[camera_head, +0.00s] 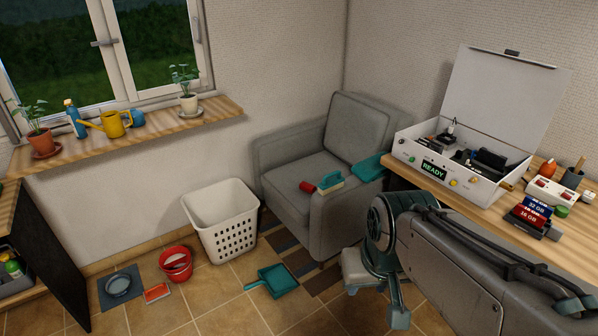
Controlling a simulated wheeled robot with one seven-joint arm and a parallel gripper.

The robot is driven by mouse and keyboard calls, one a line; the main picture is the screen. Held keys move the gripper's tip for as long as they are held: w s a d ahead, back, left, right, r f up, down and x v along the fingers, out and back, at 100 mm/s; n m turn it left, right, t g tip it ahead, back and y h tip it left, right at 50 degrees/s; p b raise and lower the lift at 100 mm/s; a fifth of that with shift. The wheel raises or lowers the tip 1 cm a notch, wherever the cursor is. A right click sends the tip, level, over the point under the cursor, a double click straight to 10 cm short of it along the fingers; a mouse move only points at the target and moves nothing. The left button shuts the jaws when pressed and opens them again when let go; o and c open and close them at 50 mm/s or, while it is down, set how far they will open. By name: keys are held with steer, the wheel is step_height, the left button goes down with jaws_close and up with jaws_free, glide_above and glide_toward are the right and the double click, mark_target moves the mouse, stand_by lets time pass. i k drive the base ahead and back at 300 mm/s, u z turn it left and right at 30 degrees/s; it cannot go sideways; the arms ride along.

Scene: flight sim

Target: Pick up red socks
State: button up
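A small red rolled bundle (307,187), which looks like the red socks, lies on the seat of the grey armchair (290,206), near its front. A brush with a green top and pale bristles (329,182) is just to its right, close to or touching it. My arm reaches in from the lower right, and my gripper (385,296) hangs low in front of the armchair, to the right of and well apart from the red bundle. Its fingers are partly hidden by my own arm, and I cannot tell whether they are open or shut.
A white laundry basket (222,222), red bucket (176,264), orange-red item (157,292) and teal dustpan (272,281) stand on the tiled floor. A teal object (369,166) rests by the armchair's right arm. A wooden desk (481,216) with an open white case (462,158) is right.

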mark_target(305, 187)
steer(key=z, duration=0.25)
steer(key=i, duration=2.35)
steer(key=u, duration=0.5)
